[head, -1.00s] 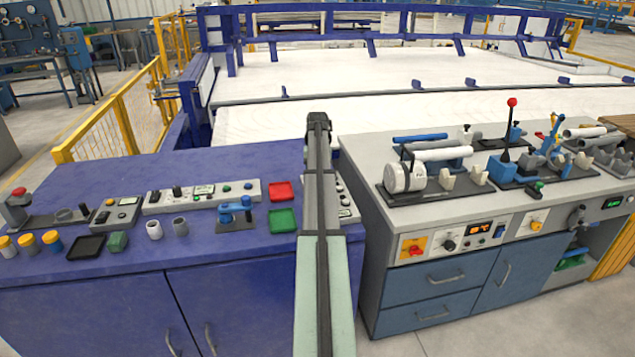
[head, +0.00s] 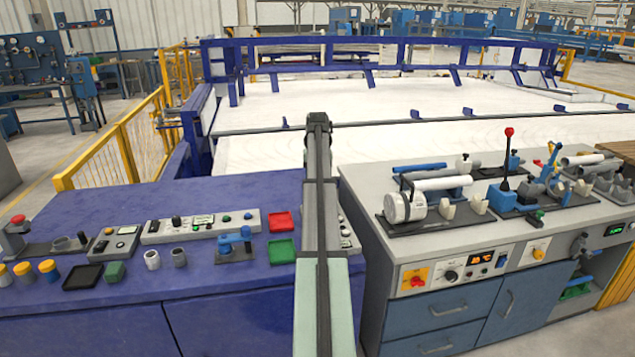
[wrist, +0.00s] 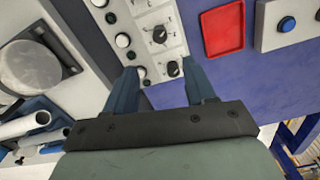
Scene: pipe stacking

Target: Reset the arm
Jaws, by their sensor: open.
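My gripper (wrist: 163,92) shows in the wrist view with its two dark fingers apart and nothing between them. It is above the edge of the blue bench, over a grey control panel (wrist: 148,30) with knobs and buttons. In the head view my arm stands upright in the middle, between the blue bench (head: 90,205) and the grey workstation (head: 370,180). The fingers are hidden there. On the workstation, a white pipe (head: 442,184) and a blue pipe (head: 420,167) lie on a black-based holder.
A red tray (head: 281,222) and a green tray (head: 282,252) lie left of my arm. A blue fixture (head: 235,243) and several small cups stand on the bench. A lever with a red knob (head: 509,132) rises from the workstation. The bench's back left is clear.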

